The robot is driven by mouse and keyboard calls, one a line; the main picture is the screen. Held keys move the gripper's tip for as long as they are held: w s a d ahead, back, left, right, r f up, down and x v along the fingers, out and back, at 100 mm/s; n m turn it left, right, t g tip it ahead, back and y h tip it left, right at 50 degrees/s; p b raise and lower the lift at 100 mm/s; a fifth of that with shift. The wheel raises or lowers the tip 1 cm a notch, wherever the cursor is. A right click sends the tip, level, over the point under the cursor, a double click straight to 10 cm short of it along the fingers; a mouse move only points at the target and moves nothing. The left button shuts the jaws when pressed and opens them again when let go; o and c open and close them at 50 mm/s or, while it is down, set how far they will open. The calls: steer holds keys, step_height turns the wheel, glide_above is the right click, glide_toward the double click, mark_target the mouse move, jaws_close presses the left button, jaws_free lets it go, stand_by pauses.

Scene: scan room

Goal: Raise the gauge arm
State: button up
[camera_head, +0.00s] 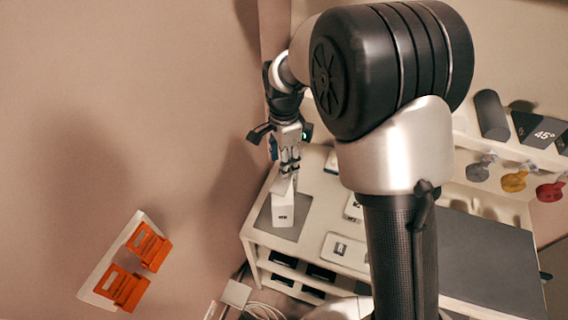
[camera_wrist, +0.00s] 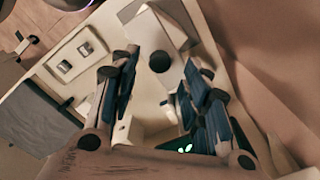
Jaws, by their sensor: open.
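A small white device (camera_head: 283,210) with a dark label, which I take to be the gauge, stands on a grey mat (camera_head: 263,218) at the left end of a white table. A slanted white piece (camera_head: 282,184) shows at its top; I cannot tell for sure that this is the gauge arm. My gripper (camera_head: 289,168) points down just above it. In the wrist view my gripper (camera_wrist: 160,64) is open, with a dark round knob (camera_wrist: 160,61) showing between its fingertips. A white block (camera_wrist: 158,28) is beyond the knob. Contact with the fingers cannot be made out.
The white table (camera_head: 318,212) also carries a white panel with switches (camera_head: 345,251), which shows in the wrist view (camera_wrist: 77,54). A dark grey surface (camera_head: 480,262) lies at the right. Orange holders (camera_head: 123,287) sit on a white plate at the left. Coloured knobs (camera_head: 514,181) hang at the back right.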

step_height(320, 180, up, 9)
steer(key=shift+r, duration=0.15)
stand_by(0.4)
steer(key=s+d+r+n+t+b, duration=0.2)
steer(key=s+d+r+n, duration=0.5)
steer(key=s+d, duration=0.4)
steer(key=s+d+f+n+t, duration=0.1)
steer(key=s+d+n, duration=0.1)
steer(key=s, duration=0.5)
steer(key=s+d+f+n+t+b, duration=0.1)
steer(key=s+n, duration=0.3)
steer(key=s, duration=0.4)
steer(key=shift+s+d+t, duration=0.15)
steer(key=shift+d+t, duration=0.15)
steer(key=shift+d, duration=0.05)
